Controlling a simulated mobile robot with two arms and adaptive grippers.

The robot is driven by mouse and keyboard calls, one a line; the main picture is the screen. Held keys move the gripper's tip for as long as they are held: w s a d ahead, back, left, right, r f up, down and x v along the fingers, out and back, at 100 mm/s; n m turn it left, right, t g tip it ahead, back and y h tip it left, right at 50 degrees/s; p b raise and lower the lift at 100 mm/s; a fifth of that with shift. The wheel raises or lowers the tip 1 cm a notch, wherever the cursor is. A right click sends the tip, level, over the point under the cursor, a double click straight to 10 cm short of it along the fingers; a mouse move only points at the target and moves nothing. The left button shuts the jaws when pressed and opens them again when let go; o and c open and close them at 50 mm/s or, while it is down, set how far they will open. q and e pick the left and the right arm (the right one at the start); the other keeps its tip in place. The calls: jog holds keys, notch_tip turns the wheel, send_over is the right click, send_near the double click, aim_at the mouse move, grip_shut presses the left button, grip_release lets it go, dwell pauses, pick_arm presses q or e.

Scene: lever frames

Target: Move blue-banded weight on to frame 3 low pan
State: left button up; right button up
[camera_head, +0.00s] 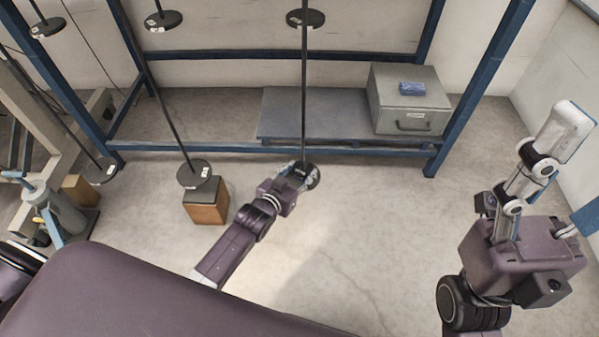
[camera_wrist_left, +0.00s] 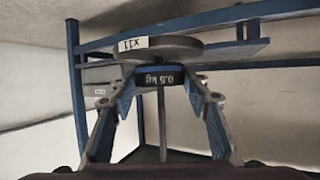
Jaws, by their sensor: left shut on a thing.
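My left gripper (camera_head: 298,174) is at the low pan (camera_head: 313,180) on the rod hanging at the middle of the blue frame. In the left wrist view, which looks upside down, its two blue-padded fingers are shut on a small dark weight (camera_wrist_left: 158,77) marked "0.5 kg". No frame number is readable. My right gripper (camera_head: 580,165) is open and empty at the right, partly cut off by the picture edge.
Another low pan (camera_head: 194,174) hangs over a wooden block (camera_head: 206,203). High pans hang above, one (camera_head: 305,18) on the same rod. A grey metal box (camera_head: 408,98) with a blue item (camera_head: 412,88) stands on the low shelf. The floor at centre right is clear.

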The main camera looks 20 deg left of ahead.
pick_arm(q)
jog(key=shift+f, duration=0.3)
dwell(0.5)
jog(key=o, duration=1.3)
jog(key=shift+o, duration=0.8)
jog(key=shift+f, duration=0.15)
